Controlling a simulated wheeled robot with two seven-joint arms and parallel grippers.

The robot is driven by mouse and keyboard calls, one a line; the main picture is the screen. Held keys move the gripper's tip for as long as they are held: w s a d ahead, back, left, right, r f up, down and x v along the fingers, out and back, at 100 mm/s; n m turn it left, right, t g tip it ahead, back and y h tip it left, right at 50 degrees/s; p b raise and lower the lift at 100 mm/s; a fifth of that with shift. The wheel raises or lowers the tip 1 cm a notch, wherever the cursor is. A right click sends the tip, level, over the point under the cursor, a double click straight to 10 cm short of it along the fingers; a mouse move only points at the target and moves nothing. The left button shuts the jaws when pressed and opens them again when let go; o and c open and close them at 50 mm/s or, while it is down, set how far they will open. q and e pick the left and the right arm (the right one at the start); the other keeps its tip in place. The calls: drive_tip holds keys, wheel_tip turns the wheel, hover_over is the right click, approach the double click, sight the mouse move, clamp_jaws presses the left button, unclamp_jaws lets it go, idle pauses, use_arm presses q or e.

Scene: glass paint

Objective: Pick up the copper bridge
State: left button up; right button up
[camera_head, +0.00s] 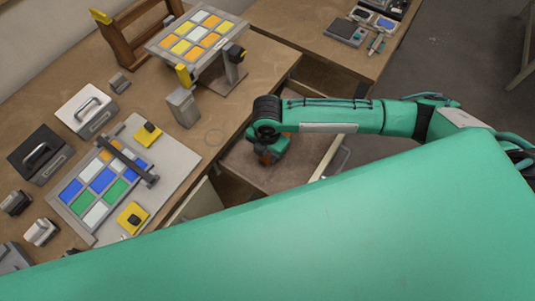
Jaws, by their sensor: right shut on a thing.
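My right gripper (267,153) points down over the open drawer (290,178) below the bench edge. It is shut on a small copper-brown thing (265,159), which I take to be the copper bridge; the gripper hides most of it. I cannot tell whether it touches the drawer floor. My left gripper is not in view.
A dark bar (128,161) lies across a coloured glass panel (101,187) on a pale board, with yellow blocks beside it. Another panel (197,36) stands tilted on a stand. A grey block (183,107) stands near the bench edge. My green body covers the foreground.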

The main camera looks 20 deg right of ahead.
sight(268, 155)
wheel_tip(268, 155, up, 18)
drive_tip(key=b, duration=0.1)
drive_tip(key=shift+r+b, duration=0.2)
drive_tip(key=shift+b, duration=0.1)
wheel_tip(268, 155, up, 3)
drive_tip(key=p, duration=0.4)
idle(0.4)
